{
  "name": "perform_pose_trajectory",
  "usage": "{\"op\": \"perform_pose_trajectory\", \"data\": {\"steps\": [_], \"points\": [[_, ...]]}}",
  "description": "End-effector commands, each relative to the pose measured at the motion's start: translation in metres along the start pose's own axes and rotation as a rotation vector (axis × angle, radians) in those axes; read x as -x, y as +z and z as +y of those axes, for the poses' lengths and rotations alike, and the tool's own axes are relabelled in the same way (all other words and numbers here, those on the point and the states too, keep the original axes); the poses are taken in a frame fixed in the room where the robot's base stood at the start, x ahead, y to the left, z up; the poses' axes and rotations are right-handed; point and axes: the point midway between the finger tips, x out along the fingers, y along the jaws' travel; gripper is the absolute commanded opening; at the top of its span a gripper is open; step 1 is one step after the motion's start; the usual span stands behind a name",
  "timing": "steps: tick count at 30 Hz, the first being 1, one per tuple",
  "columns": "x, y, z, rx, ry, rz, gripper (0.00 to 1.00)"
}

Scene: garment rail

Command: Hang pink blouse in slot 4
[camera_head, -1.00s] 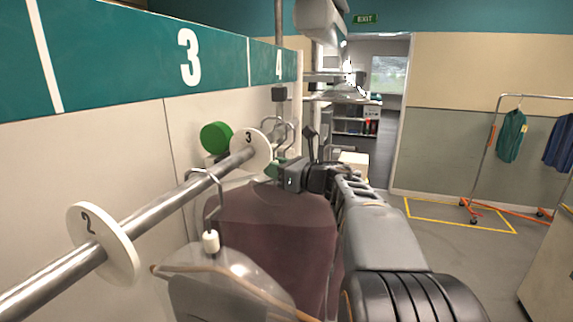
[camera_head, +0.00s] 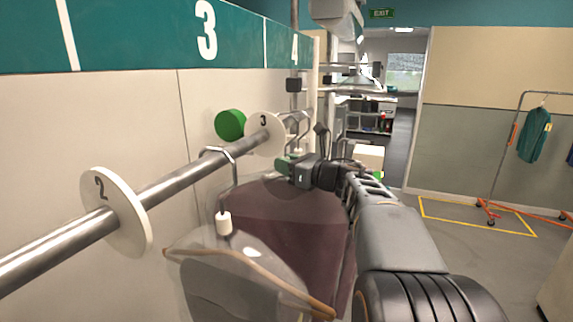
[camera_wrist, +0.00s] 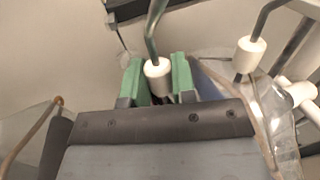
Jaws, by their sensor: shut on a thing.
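My gripper (camera_head: 287,165) is beyond the number 3 disc's near side, right of the rail (camera_head: 165,188). In the wrist view its green fingers (camera_wrist: 158,84) are shut on the white collar (camera_wrist: 157,70) of a hanger, with the metal hook rising above. A dark plum garment (camera_head: 300,225) shows just below my gripper in the head view; I cannot tell whether it hangs from the held hanger. No clearly pink blouse shows. The number 4 sign (camera_head: 295,52) is on the far wall panel; its part of the rail is mostly hidden.
A clear-covered garment (camera_head: 245,270) hangs by its hook between the number 2 disc (camera_head: 115,212) and the number 3 disc (camera_head: 264,133), close to my arm. More hangers (camera_wrist: 250,52) stand at right in the wrist view. Open floor and a garment rack (camera_head: 510,130) lie to the right.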

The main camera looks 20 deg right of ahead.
Motion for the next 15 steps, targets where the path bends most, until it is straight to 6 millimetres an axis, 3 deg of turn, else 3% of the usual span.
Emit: {"op": "perform_pose_trajectory", "data": {"steps": [10,15], "points": [[0.0000,0.0003,0.0001,0.000,0.000,0.000,0.55],[0.0000,-0.0006,-0.0001,-0.001,0.000,0.001,0.55]]}}
